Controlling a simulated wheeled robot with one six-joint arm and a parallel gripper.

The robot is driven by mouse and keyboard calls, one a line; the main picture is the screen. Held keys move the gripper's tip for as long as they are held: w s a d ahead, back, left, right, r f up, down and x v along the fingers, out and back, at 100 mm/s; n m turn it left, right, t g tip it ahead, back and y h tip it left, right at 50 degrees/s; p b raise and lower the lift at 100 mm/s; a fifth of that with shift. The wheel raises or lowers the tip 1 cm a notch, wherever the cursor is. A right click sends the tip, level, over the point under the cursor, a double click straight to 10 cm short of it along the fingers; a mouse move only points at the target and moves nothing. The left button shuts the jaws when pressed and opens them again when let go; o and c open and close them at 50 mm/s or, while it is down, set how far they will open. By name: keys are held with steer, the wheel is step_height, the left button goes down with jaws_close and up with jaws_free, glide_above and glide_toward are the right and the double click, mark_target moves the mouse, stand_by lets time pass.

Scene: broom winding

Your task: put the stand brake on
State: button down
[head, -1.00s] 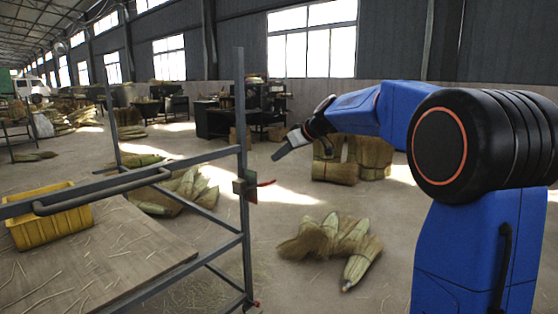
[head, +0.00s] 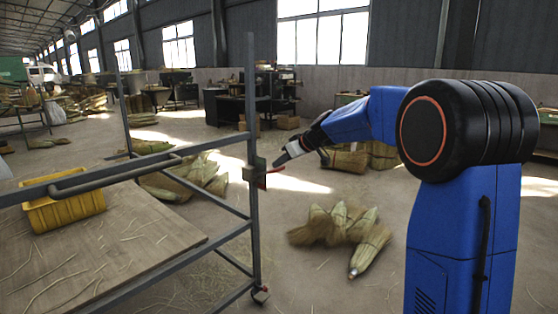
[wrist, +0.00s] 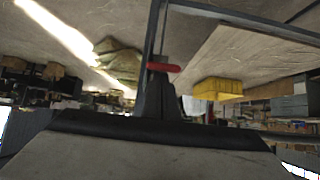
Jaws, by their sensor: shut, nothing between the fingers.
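The grey metal stand (head: 252,120) has a small bracket (head: 255,170) on its near right post. A red brake lever (head: 261,181) shows at this bracket, partly hidden in the head view. My gripper (head: 281,158) is shut and empty, just right of the bracket and slightly above the lever. In the wrist view, which looks upside down, the red lever (wrist: 163,68) lies sideways close to the tips of my dark shut fingers (wrist: 158,82). I cannot tell whether they touch it.
A wooden shelf (head: 130,245) on the stand carries a yellow crate (head: 65,211). A caster (head: 260,294) is at the post's foot. Broom bundles (head: 340,232) lie on the floor right of the stand, with more bundles (head: 190,178) behind it.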

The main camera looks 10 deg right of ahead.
steer(key=shift+f, duration=0.1)
steer(key=shift+s+d+f, duration=0.3)
steer(key=shift+s+f, duration=0.1)
steer(key=shift+f, duration=0.25)
step_height(320, 180, down, 13)
steer(key=s, duration=0.1)
steer(key=shift+s+d, duration=0.25)
steer(key=shift+d, duration=0.15)
steer(key=shift+a, duration=0.1)
stand_by(0.5)
step_height(320, 180, up, 5)
steer(key=s+d, duration=0.1)
steer(key=s+d+f, duration=0.1)
steer(key=s+d, duration=0.5)
steer(key=s, duration=0.2)
steer(key=shift+f, duration=0.35)
